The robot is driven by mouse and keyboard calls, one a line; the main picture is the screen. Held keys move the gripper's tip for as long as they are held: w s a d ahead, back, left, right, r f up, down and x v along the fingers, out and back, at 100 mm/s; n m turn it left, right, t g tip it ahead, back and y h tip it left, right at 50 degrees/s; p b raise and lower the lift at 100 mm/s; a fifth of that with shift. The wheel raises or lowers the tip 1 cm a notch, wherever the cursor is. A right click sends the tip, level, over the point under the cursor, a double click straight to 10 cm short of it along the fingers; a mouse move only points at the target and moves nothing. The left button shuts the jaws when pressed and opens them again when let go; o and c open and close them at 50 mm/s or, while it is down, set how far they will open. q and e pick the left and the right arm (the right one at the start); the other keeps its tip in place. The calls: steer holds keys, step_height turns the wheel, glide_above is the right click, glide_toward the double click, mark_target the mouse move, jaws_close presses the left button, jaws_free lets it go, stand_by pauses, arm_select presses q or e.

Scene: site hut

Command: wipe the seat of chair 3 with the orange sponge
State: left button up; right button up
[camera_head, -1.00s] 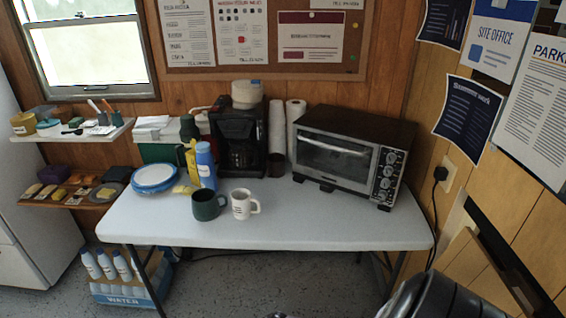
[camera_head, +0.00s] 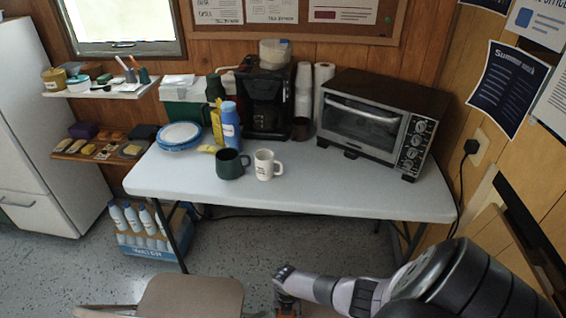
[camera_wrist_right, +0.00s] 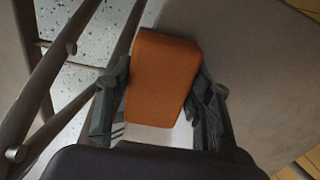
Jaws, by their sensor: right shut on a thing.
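My right gripper (camera_head: 286,296) reaches in from the right at the bottom of the head view, where its fingers are partly cut off. In the right wrist view the gripper (camera_wrist_right: 158,100) is shut on the orange sponge (camera_wrist_right: 163,78), one finger on each side. A tan chair (camera_head: 190,297) shows at the bottom of the head view, left of the right gripper; no number is readable on it. In the wrist view a tan chair surface (camera_wrist_right: 262,80) lies beyond and right of the sponge. Whether the sponge touches it I cannot tell. My left gripper is out of view.
A white table (camera_head: 330,196) stands ahead with mugs, plates, a coffee maker (camera_head: 268,100) and a toaster oven (camera_head: 380,120). Chair frame tubes (camera_wrist_right: 60,75) run along the wrist view's left. Speckled floor is open between table and chair.

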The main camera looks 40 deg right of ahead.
steer(key=shift+s+d+f+p, duration=0.1)
steer(key=shift+s+d+p, duration=0.05)
steer(key=shift+s+d, duration=0.45)
steer(key=shift+s+d+f+p, duration=0.15)
steer(key=shift+s+d, duration=0.2)
steer(key=shift+s, duration=0.45)
steer(key=shift+s+d+r+p, duration=0.2)
steer(key=shift+s+d+p, duration=0.3)
steer(key=shift+s+d, duration=0.7)
steer(key=shift+s+d+r+p, duration=0.15)
steer(key=shift+s+d+p, duration=0.35)
steer(key=shift+s+d, duration=0.65)
steer(key=shift+s+d+f, duration=0.1)
steer(key=shift+s+d, duration=0.3)
steer(key=shift+s, duration=0.35)
steer(key=shift+s+d+f, duration=0.1)
steer(key=shift+s+d, duration=0.3)
steer(key=shift+s, duration=0.35)
steer(key=shift+r, duration=0.1)
step_height(320, 180, up, 6)
steer(key=p, duration=0.6)
steer(key=shift+p, duration=0.3)
steer(key=shift+w, duration=0.1)
step_height(320, 180, up, 3)
steer(key=p, duration=0.3)
